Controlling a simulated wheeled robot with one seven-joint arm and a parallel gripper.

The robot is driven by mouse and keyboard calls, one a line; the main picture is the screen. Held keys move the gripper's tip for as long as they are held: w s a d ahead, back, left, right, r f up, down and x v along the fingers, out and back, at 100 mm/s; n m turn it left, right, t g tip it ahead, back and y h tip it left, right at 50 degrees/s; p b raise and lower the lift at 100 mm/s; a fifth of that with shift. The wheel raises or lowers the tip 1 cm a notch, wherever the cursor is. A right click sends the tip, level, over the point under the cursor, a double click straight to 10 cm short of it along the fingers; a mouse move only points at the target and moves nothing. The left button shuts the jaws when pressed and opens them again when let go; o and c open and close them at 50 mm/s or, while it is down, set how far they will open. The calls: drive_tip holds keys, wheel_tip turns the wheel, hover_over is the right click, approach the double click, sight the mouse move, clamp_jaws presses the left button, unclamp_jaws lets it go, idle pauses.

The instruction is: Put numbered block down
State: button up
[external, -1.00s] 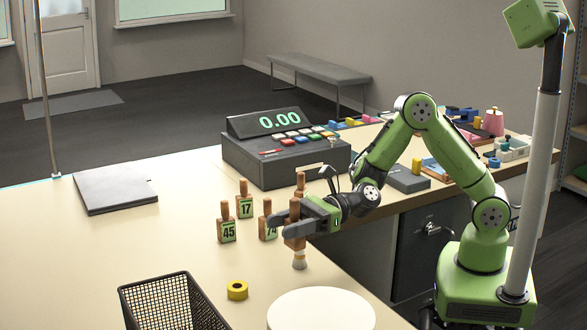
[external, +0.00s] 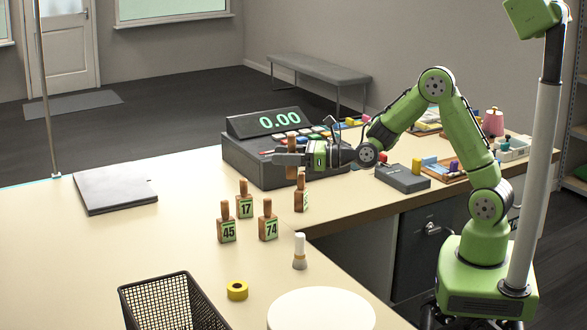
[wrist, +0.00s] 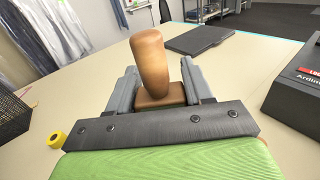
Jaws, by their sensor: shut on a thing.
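My gripper (external: 288,160) is shut on a wooden block with an upright rounded handle (external: 292,144), held in the air in front of the cash register. In the wrist view, the handle (wrist: 150,60) rises from a square base (wrist: 160,95) between the two grey fingers. The held block's number is hidden. On the counter stand similar handled blocks with green labels: block 45 (external: 227,231), block 17 (external: 244,207) and block 74 (external: 268,228). Another handled block (external: 301,200) stands to their right; its number is not readable.
A white-handled brush-like item (external: 300,252) stands near the counter edge. A yellow tape roll (external: 237,290), black wire basket (external: 133,292) and white round top (external: 320,312) are in front. The register (external: 255,160) is behind.

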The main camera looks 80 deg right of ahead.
drive_tip(key=s+d+m+h, duration=0.2)
drive_tip(key=d+h, duration=0.1)
drive_tip(key=d, duration=0.5)
drive_tip(key=s+d+m+g+h+p, duration=0.1)
drive_tip(key=s+d+m+h, duration=0.15)
drive_tip(key=d, duration=0.55)
drive_tip(key=s+d+m+h, duration=0.2)
drive_tip(key=d+h, duration=0.2)
drive_tip(key=d, duration=0.4)
drive_tip(key=f, duration=0.4)
drive_tip(key=shift+s+d+f, duration=0.1)
drive_tip(key=shift+s+d, duration=0.05)
drive_tip(key=shift+d, duration=0.05)
